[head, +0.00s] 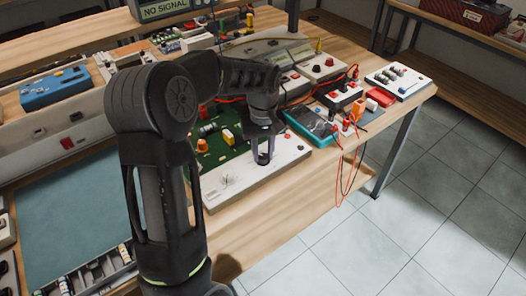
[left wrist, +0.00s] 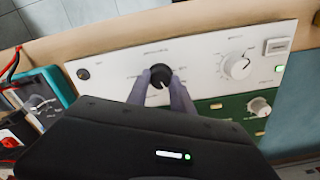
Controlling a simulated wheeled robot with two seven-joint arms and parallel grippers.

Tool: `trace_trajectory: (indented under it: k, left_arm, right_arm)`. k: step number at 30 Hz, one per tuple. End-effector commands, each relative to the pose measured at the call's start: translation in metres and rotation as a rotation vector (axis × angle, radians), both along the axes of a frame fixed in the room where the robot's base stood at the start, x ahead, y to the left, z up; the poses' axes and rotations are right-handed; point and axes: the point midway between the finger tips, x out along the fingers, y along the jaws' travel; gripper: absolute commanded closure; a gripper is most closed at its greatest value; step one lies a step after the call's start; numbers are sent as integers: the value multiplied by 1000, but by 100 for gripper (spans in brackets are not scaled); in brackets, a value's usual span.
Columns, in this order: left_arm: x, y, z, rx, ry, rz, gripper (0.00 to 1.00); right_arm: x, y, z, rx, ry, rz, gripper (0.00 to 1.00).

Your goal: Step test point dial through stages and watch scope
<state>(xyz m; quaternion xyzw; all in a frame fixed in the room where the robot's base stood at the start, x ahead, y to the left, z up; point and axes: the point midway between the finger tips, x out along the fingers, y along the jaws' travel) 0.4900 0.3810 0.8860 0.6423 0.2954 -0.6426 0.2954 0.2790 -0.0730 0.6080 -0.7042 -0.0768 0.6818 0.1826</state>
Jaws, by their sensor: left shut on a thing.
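My left gripper (head: 263,150) reaches down onto the white panel (head: 240,180) at the front of the green board on the bench. In the left wrist view, its two fingers (left wrist: 161,78) are shut on a black dial (left wrist: 160,77) with a light pointer mark. A white knob (left wrist: 237,66) sits on the same panel to its right, apart from the fingers. The panel lettering is too small to read. A screen (head: 165,8) at the top of the head view reads "NO SIGNAL". My right gripper is not in view.
A teal multimeter (head: 312,126) with red leads lies right of the panel. Red leads (head: 347,180) hang over the bench's front edge. A blue-green mat (head: 70,215) lies at left, and a parts tray (head: 95,275) stands at its front. The tiled floor at right is clear.

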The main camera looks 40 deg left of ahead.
Motion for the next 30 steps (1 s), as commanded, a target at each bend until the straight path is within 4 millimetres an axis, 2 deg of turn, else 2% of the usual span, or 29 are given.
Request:
trace_trajectory:
  k: [11,30]
  left_arm:
    - [1,0,1,0,-1,-100,100]
    - [1,-1,1,0,-2,-567,100]
  right_arm:
    - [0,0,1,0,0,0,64]
    - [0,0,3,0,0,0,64]
